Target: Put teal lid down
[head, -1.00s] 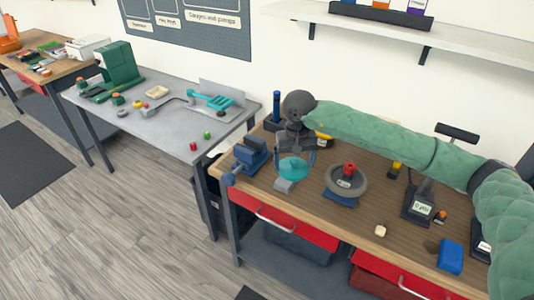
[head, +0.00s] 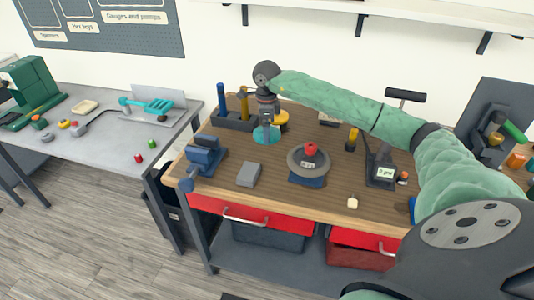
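The teal lid (head: 266,136) is at the back left of the wooden workbench, directly under my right gripper (head: 267,122). My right arm comes in from the right, and its gripper points down with the fingers at the lid's top. The gripper looks shut on the lid, though the fingertips are small and partly hidden. I cannot tell whether the lid touches the bench or hangs just above it. My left gripper is not in view.
A grey block (head: 248,174) and a blue vise (head: 206,157) stand in front of the lid. A dark holder (head: 232,121) with bottles is behind left. Bare wood (head: 275,190) shows near the front.

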